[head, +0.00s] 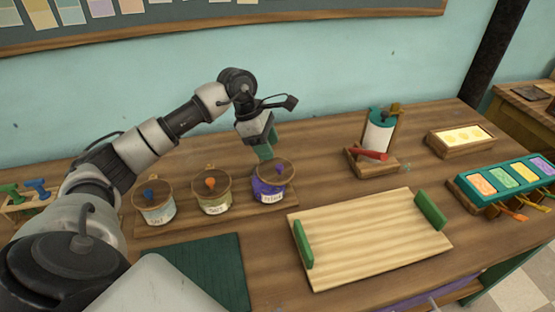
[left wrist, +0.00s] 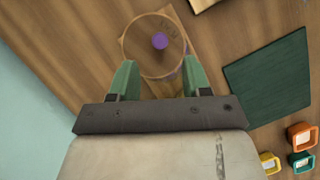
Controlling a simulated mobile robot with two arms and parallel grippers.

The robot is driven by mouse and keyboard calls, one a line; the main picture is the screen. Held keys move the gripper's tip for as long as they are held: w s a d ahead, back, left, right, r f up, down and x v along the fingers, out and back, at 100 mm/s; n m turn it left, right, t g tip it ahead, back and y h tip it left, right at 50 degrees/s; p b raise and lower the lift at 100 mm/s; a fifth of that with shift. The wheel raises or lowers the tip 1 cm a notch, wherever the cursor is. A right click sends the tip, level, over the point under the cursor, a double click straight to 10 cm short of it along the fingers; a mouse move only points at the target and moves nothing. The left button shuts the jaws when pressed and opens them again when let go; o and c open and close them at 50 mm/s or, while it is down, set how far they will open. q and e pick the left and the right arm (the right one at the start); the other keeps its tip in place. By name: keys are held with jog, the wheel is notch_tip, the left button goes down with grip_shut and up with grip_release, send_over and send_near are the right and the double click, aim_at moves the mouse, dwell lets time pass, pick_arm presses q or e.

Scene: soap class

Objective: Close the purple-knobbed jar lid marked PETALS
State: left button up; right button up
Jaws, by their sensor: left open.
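The jar with purple contents (head: 267,193) stands at the right end of a row of three jars. Its white label is too small to read surely. Its round wooden lid (head: 284,170) lies at the jar's top; I cannot tell whether it is fully seated. In the left wrist view the lid (left wrist: 140,52) has a purple knob (left wrist: 160,41), with a sliver of purple at its lower right edge. My left gripper (head: 265,152) is just above and behind the lid; its green fingers (left wrist: 159,80) are apart and empty, with the knob beyond their tips. My right gripper is not in view.
A blue-knobbed jar (head: 154,203) and an orange-knobbed jar (head: 212,195) stand to the left on the same board. A wooden tray (head: 365,240) with green handles lies to the right. A dark green mat (head: 205,272) lies in front of the jars.

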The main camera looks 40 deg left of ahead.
aim_at(278, 166)
pick_arm(q)
jog(key=x, duration=0.6)
jog(key=shift+p, duration=0.4)
jog(key=shift+c, duration=0.5)
grip_shut()
